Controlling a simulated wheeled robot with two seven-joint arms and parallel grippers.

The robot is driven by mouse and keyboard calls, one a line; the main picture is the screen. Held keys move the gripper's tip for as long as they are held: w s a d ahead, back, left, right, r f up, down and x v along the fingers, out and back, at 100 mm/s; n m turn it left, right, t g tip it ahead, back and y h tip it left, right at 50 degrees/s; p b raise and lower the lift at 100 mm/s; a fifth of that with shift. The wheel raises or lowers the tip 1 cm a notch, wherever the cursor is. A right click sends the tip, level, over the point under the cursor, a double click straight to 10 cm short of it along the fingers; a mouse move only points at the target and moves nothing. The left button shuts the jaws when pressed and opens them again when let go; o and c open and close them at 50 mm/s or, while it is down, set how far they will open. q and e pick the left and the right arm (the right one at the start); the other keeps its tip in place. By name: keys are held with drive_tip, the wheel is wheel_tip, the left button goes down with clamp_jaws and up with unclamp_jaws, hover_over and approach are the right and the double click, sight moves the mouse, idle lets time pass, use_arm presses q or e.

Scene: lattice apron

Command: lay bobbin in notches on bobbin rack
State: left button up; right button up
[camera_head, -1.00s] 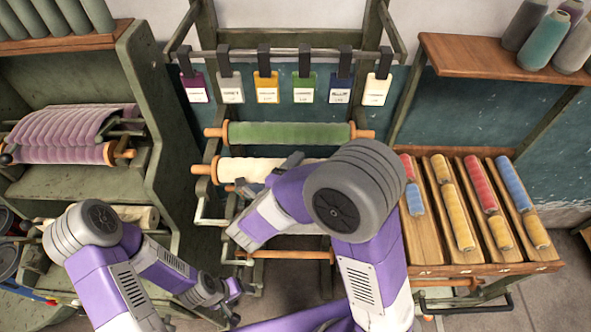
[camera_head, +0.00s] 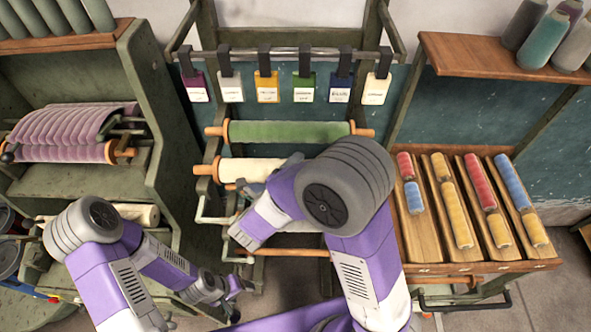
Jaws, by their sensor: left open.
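The bobbin rack (camera_head: 202,148) stands in the middle, a dark green frame with arms. A green bobbin (camera_head: 290,134) with orange ends lies level across its upper part. A cream bobbin (camera_head: 245,170) lies just below, its right part hidden by my right arm. A bare orange bar (camera_head: 290,252) crosses lower down. My left gripper (camera_head: 238,287) is open at the lower left of the rack, below the bobbins, with nothing visible in it. My right arm reaches across the rack; its jaws are hidden behind its own links.
A green shelf unit (camera_head: 160,90) with purple bobbins (camera_head: 65,152) stands left. Colored tags (camera_head: 266,88) hang from a rail above the rack. A wooden tray (camera_head: 430,255) of small spools stands right, below a shelf (camera_head: 450,58) with cones.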

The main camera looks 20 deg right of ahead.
drive_tip(key=o, duration=1.5)
drive_tip(key=v, duration=0.7)
drive_tip(key=shift+s+a+r, duration=0.1)
drive_tip(key=shift+s+a, duration=0.1)
drive_tip(key=shift+s, duration=0.05)
